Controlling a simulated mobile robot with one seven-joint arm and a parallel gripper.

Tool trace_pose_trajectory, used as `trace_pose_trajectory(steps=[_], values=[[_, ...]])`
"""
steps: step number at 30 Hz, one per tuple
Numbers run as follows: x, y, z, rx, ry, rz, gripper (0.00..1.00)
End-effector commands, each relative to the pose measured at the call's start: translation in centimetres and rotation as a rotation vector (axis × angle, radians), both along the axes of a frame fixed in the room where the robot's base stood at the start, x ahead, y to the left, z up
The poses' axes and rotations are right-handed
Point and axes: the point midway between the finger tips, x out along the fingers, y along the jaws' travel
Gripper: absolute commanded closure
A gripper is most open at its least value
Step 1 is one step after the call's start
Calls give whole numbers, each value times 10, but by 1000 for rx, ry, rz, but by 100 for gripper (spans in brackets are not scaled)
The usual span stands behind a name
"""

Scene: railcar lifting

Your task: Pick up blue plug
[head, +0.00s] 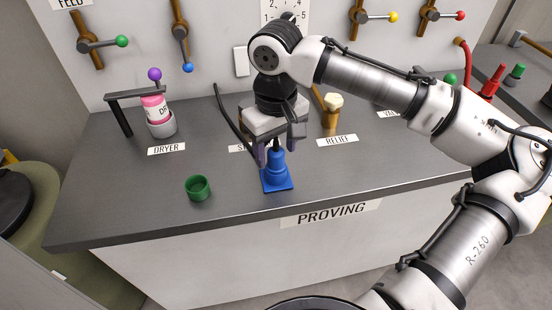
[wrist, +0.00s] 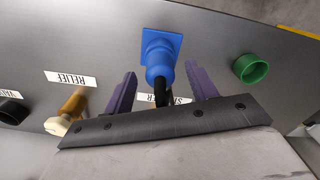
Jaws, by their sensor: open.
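In the wrist view, my gripper (wrist: 160,82) shows a gap between each finger and the plug.
A green cup (head: 198,188) stands to the left of the plug. A pink bottle (head: 155,108) sits in a holder by the DRYER label. A brass fitting with a pale knob (head: 331,112) stands behind right, near the RELIEF label. A dark curved hose rises behind my gripper.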

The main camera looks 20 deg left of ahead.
Motion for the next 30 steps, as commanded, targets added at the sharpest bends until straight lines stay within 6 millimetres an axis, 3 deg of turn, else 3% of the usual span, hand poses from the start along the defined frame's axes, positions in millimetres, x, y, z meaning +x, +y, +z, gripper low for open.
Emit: trace_pose_trajectory(steps=[3, 15, 23, 30], values=[[0, 0, 0, 0, 0, 0, 44], [0, 0, 1, 1, -1, 0, 94], [0, 0, 2, 1, -1, 0, 94], [0, 1, 21, 2, -2, -1, 94]])
